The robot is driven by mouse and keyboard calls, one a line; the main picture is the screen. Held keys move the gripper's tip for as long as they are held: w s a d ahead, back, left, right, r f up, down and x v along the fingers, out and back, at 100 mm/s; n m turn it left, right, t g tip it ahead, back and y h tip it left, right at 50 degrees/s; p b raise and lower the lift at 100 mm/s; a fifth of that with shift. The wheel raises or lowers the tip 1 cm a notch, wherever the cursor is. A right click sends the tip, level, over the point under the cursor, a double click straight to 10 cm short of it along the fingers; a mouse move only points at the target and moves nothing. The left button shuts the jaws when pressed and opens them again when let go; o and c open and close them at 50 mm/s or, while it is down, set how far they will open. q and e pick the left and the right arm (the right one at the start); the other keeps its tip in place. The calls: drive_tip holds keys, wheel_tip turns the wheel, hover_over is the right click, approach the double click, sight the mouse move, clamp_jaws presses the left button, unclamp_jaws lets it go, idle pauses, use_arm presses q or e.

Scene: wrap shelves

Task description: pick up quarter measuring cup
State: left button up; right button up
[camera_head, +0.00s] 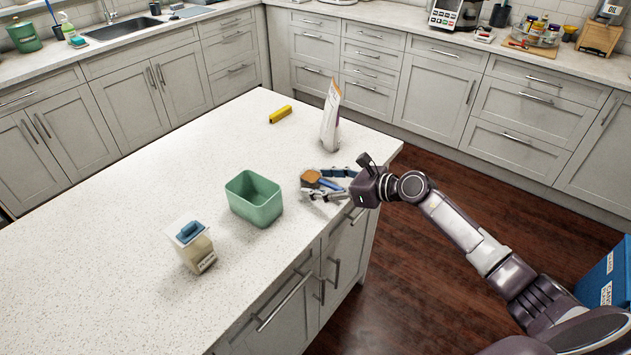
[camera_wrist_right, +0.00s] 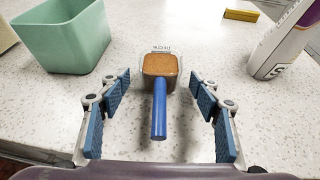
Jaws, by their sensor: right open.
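The quarter measuring cup (camera_head: 311,178) sits on the white speckled island counter (camera_head: 150,160) near its right edge. It has a square bowl with brown content and a blue handle. In the right wrist view the cup (camera_wrist_right: 160,66) is centred, with its blue handle (camera_wrist_right: 159,110) pointing toward my wrist. My right gripper (camera_head: 320,182) is open around the cup. In the right wrist view its blue-padded fingers (camera_wrist_right: 160,100) stand on either side of the handle, with gaps and no contact visible. My left gripper is not in view.
A green open bin (camera_head: 255,205) stands left of the cup, and a container with a blue lid (camera_head: 192,250) is further left. A white and purple package (camera_head: 331,115) stands just behind the gripper. A yellow object (camera_head: 281,114) lies at the back. The counter's middle left is clear.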

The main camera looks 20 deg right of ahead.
drive_tip(key=c, duration=1.3)
drive_tip(key=shift+r, duration=0.1)
